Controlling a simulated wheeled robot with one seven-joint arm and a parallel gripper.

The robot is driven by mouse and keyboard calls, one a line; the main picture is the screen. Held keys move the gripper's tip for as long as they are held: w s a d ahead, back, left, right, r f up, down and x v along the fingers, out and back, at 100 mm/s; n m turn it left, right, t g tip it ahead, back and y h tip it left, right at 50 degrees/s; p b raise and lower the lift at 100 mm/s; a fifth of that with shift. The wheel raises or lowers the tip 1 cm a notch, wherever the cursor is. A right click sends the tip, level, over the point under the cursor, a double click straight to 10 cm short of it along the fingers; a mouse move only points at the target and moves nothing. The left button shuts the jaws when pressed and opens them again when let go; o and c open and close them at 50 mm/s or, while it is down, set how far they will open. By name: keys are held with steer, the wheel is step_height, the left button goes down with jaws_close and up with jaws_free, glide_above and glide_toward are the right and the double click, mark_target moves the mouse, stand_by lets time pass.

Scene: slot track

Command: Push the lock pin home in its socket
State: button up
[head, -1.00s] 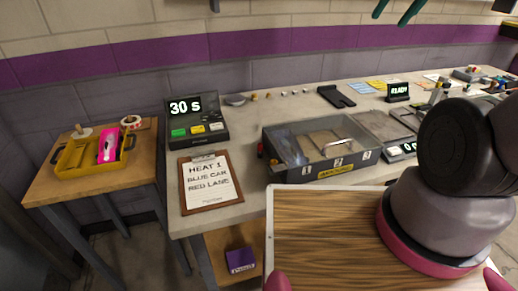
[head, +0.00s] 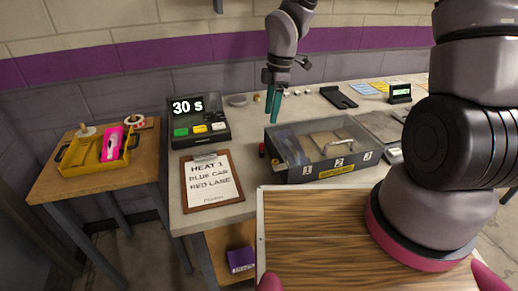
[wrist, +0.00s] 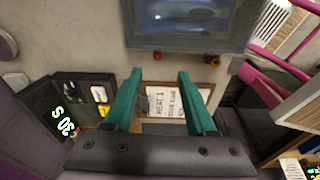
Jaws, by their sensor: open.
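A grey box (head: 300,172) with a clear lid, a bar handle and slots numbered 1, 2 and 3 stands on the bench. At its left end are a small red-ended piece (head: 262,150) and a small brass-coloured piece (head: 275,163). In the wrist view, the red piece (wrist: 158,56) and brass piece (wrist: 212,61) show along the box edge. I cannot tell which is the lock pin, or how deep it sits. My gripper (head: 272,118), with teal fingers, is open and empty above the bench, behind the box's left end. The wrist view shows the fingers (wrist: 160,74) apart.
A timer (head: 198,120) reading 30 s and a clipboard (head: 211,205) lie left of the box. A yellow tray (head: 82,160) is on the side table. A black forked piece (head: 338,97) lies behind the box. My wooden top is in front.

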glide_above(262, 144)
steer(key=d, duration=0.1)
step_height(262, 144, down, 6)
steer(key=shift+n, duration=0.3)
steer(key=shift+a+f, duration=0.2)
steer(key=shift+f, duration=1.2)
steer(key=shift+a+f, duration=0.2)
steer(key=shift+f, duration=1.2)
jaws_close()
